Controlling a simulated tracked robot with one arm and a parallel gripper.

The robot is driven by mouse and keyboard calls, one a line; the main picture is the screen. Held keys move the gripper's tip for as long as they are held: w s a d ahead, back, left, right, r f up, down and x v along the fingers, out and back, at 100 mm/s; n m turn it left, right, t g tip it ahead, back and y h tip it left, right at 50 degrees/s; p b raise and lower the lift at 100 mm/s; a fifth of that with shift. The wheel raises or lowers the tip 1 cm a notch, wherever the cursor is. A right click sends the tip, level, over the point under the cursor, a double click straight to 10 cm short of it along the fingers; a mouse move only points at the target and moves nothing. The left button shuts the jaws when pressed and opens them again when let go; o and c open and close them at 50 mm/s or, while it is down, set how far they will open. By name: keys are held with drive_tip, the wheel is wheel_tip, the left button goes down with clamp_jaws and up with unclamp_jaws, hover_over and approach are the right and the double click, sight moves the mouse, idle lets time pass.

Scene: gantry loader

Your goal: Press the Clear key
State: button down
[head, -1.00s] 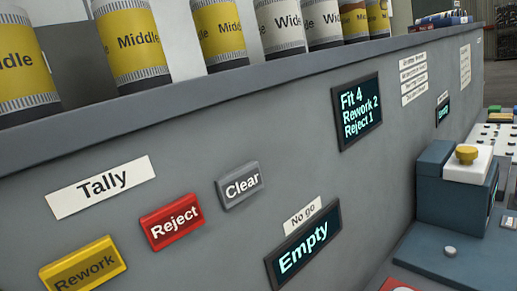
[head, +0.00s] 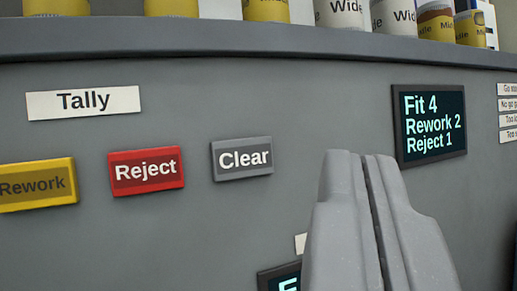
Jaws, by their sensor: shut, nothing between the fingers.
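The Clear key (head: 242,159) is a grey rectangular key with white lettering on the grey panel, near the middle of the head view. My gripper (head: 359,158) is shut and empty, its fingertips to the right of the Clear key in the picture. The gripper does not cover the key. I cannot tell how far the fingertips are from the panel. A display (head: 430,125) to the upper right reads Fit 4, Rework 2, Reject 1.
The red Reject key (head: 146,171) and yellow Rework key (head: 38,186) sit left of Clear, under the Tally label (head: 83,102). Labelled cans (head: 343,13) stand on the ledge above. A lower display (head: 279,281) is mostly hidden by my gripper.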

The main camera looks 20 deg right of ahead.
drive_tip(key=shift+w, duration=0.1)
drive_tip(key=p, duration=0.3)
approach(261, 142)
drive_tip(key=shift+s+d+x, duration=0.15)
drive_tip(key=shift+x, duration=1.1)
drive_tip(key=shift+s+d+x, duration=0.1)
drive_tip(key=shift+s+x, duration=0.05)
drive_tip(key=shift+x, duration=1.05)
drive_tip(key=shift+w+r, duration=0.1)
drive_tip(key=shift+w, duration=0.05)
drive_tip(key=shift+w+p, duration=0.25)
drive_tip(key=shift+p, duration=0.05)
drive_tip(key=shift+w, duration=0.35)
idle(0.5)
drive_tip(key=shift+s, duration=0.1)
drive_tip(key=shift+s+r+b, duration=0.1)
drive_tip(key=shift+s+b, duration=0.2)
drive_tip(key=shift+s, duration=0.4)
drive_tip(key=shift+s, duration=0.1)
